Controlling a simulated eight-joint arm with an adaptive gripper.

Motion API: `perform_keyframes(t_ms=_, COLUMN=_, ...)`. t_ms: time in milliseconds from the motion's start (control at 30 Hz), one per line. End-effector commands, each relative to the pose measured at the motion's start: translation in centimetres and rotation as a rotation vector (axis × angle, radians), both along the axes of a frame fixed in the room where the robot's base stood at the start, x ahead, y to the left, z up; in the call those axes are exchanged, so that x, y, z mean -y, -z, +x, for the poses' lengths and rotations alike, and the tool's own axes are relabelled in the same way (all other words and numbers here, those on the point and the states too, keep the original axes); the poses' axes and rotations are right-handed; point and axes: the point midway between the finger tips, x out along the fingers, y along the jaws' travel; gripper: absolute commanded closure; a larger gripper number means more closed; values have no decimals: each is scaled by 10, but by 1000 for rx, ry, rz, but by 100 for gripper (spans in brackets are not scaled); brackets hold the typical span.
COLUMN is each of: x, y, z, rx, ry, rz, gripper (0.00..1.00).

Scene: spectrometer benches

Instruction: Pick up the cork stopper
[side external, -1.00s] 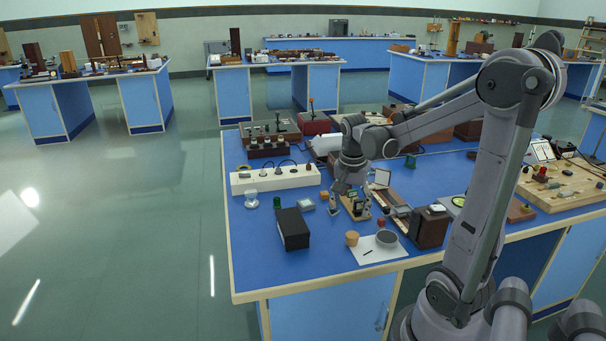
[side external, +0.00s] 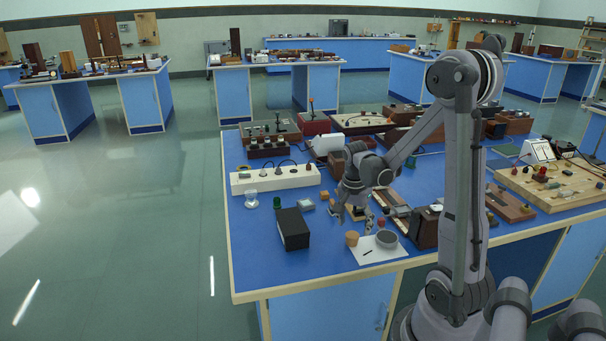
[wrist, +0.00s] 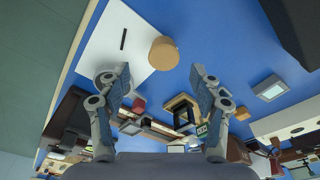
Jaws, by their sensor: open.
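The cork stopper (side external: 352,239) is a small tan cylinder at the left edge of a white sheet (side external: 363,260) near the bench's front. In the wrist view the cork (wrist: 163,53) stands just beyond the fingertips, roughly midway between them. My gripper (side external: 354,219) is open and empty, above and slightly behind the cork, with its fingers apart. It also shows in the wrist view (wrist: 160,72). No contact with the cork is visible.
A grey round dish (side external: 386,239) sits on the sheet right of the cork, with a dark pen-like stick (wrist: 124,38) on the sheet. A black box (side external: 293,229) stands left. Instruments crowd behind and right. Blue bench top is clear at front left.

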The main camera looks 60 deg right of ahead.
Motion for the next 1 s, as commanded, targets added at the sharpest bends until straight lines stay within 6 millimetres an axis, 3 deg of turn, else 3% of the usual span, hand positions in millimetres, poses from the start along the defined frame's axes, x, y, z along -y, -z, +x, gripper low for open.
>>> perform_keyframes(t_ms=300, x=3, y=34, z=5, rx=0, ry=0, rz=0, gripper=35)
perform_keyframes(t_ms=667, x=4, y=40, z=4, rx=0, ry=-1, rz=0, gripper=35)
perform_keyframes(t_ms=833, x=4, y=40, z=4, rx=0, ry=-1, rz=0, gripper=78)
perform_keyframes(t_ms=1000, x=4, y=40, z=4, rx=0, ry=-1, rz=0, gripper=79)
